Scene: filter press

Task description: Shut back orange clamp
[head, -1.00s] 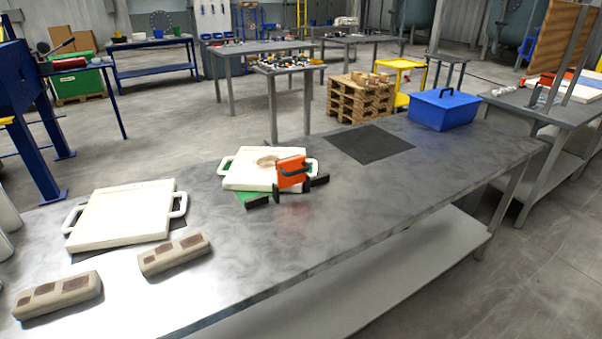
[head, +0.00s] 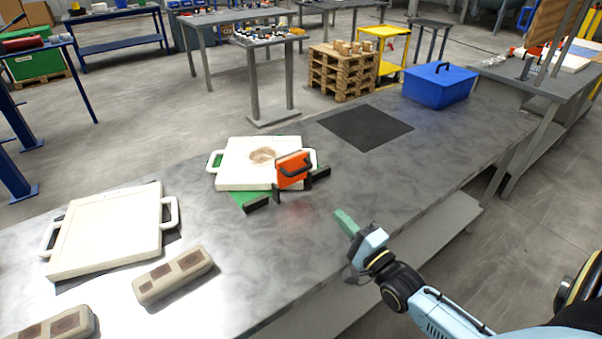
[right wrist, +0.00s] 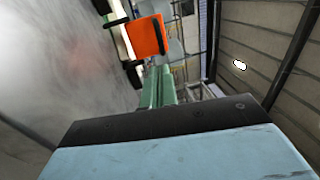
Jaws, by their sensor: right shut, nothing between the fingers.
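The orange clamp (head: 291,168) with black bars and a black handle stands at the front edge of a white filter plate (head: 240,173) on the grey table. It also shows in the right wrist view (right wrist: 147,37) near the top. I cannot tell from the views whether the clamp is open or shut. My right gripper (head: 343,220), with green fingers, is shut and empty. It hovers near the table's front edge, to the right of and nearer than the clamp, apart from it. In the right wrist view its fingers (right wrist: 158,85) point toward the clamp. My left gripper is not in view.
A second white plate (head: 105,232) lies at the left, with two beige blocks (head: 173,275) in front. A black mat (head: 362,128) lies behind and right of the clamp. A blue box (head: 439,86) stands at the table's far end. The tabletop between my right gripper and the clamp is clear.

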